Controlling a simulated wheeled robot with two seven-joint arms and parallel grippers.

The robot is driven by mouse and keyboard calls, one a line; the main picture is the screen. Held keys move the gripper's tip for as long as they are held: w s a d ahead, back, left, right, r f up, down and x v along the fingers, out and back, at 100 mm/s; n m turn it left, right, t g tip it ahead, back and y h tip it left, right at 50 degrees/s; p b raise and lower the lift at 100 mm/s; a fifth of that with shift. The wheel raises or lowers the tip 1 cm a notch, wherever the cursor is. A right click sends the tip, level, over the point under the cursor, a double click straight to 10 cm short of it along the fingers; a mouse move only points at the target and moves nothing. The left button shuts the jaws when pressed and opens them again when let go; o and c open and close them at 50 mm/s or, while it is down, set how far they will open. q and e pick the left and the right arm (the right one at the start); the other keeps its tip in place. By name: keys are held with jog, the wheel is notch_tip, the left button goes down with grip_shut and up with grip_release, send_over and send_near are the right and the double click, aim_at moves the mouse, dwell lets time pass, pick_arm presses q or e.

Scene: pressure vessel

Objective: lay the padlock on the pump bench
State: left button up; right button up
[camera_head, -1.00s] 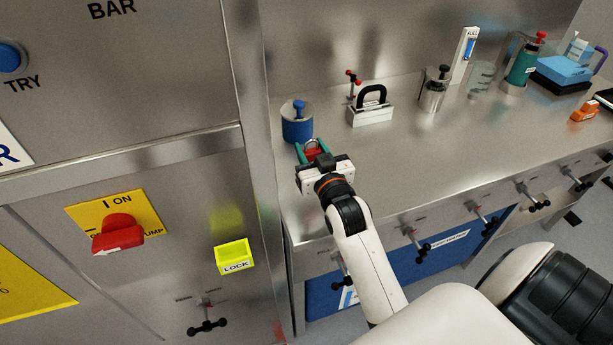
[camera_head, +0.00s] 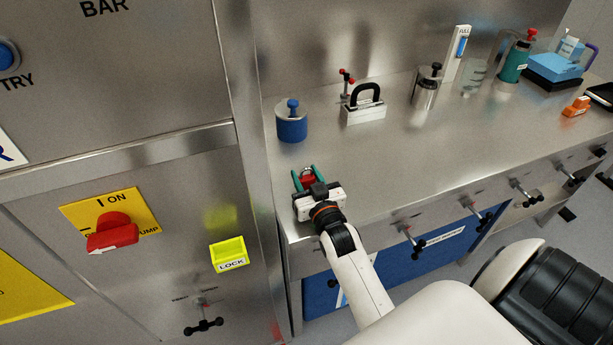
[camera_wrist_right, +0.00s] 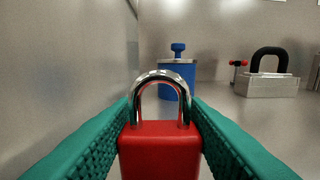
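The padlock (camera_head: 307,176) has a red body and a silver shackle. It sits between the green fingers of my right gripper (camera_head: 308,179), over the left end of the steel pump bench (camera_head: 385,168). In the right wrist view the padlock (camera_wrist_right: 160,150) is upright with its shackle up. The fingers of my right gripper (camera_wrist_right: 160,125) close on both sides of its body. The padlock's bottom is cut off there, so I cannot tell whether it touches the bench. My left gripper is not in view.
A blue canister (camera_head: 292,126) stands behind the padlock. A white block with a black handle (camera_head: 364,113) is to its right, beside a red-tipped valve (camera_head: 346,82). A steel cabinet wall borders the left. The bench middle is clear. A yellow LOCK box (camera_head: 229,256) hangs on the cabinet.

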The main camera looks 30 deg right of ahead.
jog(key=o, duration=0.4)
jog(key=shift+o, duration=0.2)
jog(key=b+v, duration=0.1)
jog(key=v, duration=1.1)
jog(key=shift+r, duration=0.2)
